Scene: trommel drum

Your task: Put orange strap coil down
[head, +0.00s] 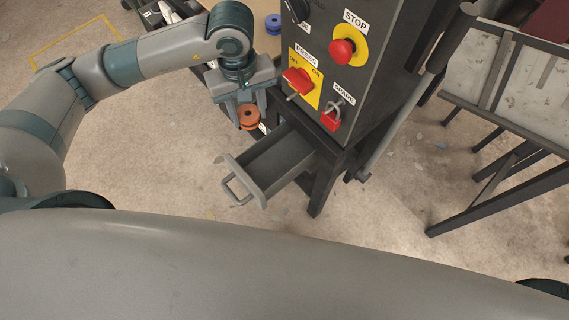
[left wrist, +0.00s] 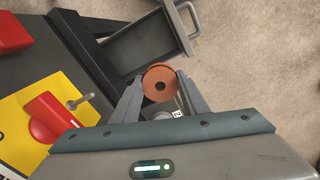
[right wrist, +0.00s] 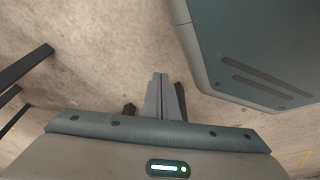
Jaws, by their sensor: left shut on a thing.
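The orange strap coil (head: 249,115) is between the fingers of my left gripper (head: 248,121), held in the air left of the control cabinet. In the left wrist view the coil (left wrist: 160,80) shows as an orange disc with a dark centre hole, with a finger of my left gripper (left wrist: 160,100) on each side. An open grey drawer (head: 270,162) with a bar handle lies just below and right of the coil in the head view. My right gripper (right wrist: 165,98) shows only in the right wrist view, with its fingers together and nothing seen between them.
The control cabinet (head: 352,85) carries a red stop button (head: 342,51), a red rotary switch (head: 297,82) and a red padlock-like piece (head: 332,118). A blue coil (head: 273,23) lies on a surface behind my left wrist. A metal-framed structure (head: 515,85) stands right. Floor is clear in front.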

